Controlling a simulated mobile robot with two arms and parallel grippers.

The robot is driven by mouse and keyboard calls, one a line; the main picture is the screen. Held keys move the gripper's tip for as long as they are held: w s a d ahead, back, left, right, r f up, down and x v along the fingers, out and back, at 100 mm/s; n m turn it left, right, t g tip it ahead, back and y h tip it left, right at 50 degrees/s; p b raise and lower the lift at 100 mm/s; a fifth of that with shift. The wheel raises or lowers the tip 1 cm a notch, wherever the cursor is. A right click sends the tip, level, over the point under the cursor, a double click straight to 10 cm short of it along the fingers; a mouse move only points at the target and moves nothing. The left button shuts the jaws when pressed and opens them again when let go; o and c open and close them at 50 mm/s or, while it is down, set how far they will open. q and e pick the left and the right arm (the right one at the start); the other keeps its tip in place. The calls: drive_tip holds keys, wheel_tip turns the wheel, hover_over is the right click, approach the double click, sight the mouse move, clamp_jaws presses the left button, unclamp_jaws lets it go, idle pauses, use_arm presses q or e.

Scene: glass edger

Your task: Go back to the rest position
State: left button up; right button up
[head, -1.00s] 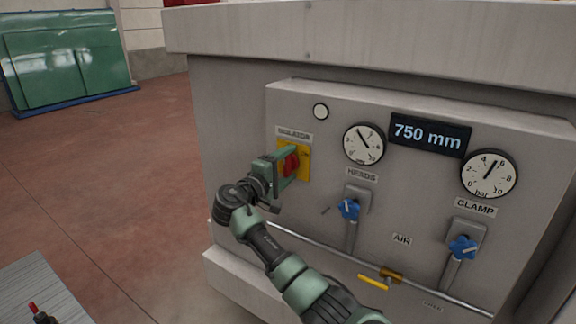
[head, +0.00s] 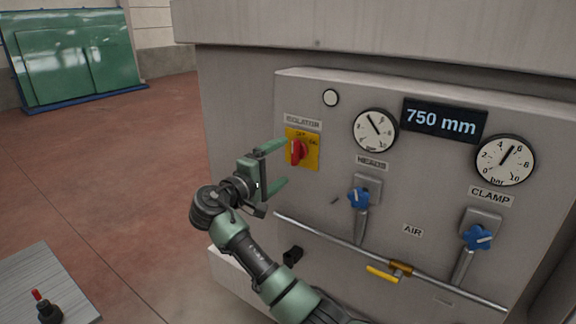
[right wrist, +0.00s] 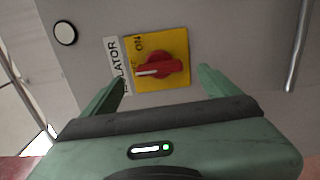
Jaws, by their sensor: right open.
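My right gripper (head: 284,163) is open and empty in front of the machine's panel, just left of the isolator switch. Its two green fingers are spread apart. The isolator is a red knob (head: 297,152) on a yellow plate (head: 312,163). In the right wrist view the red knob (right wrist: 160,68) lies beyond the open fingers (right wrist: 160,76), with a visible gap around it. The "ON" mark shows on the plate beside it. My left gripper is not in view.
The grey panel (head: 336,200) also carries two gauges, a 750 mm display (head: 440,120), blue valve knobs (head: 359,198) and a yellow lever (head: 382,274) on a pipe. A grey surface (head: 30,284) is at the lower left. Floor (head: 130,180) is clear to the left.

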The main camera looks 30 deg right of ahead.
drive_tip(key=shift+s+a, duration=0.15)
drive_tip(key=shift+a, duration=0.05)
idle(0.4)
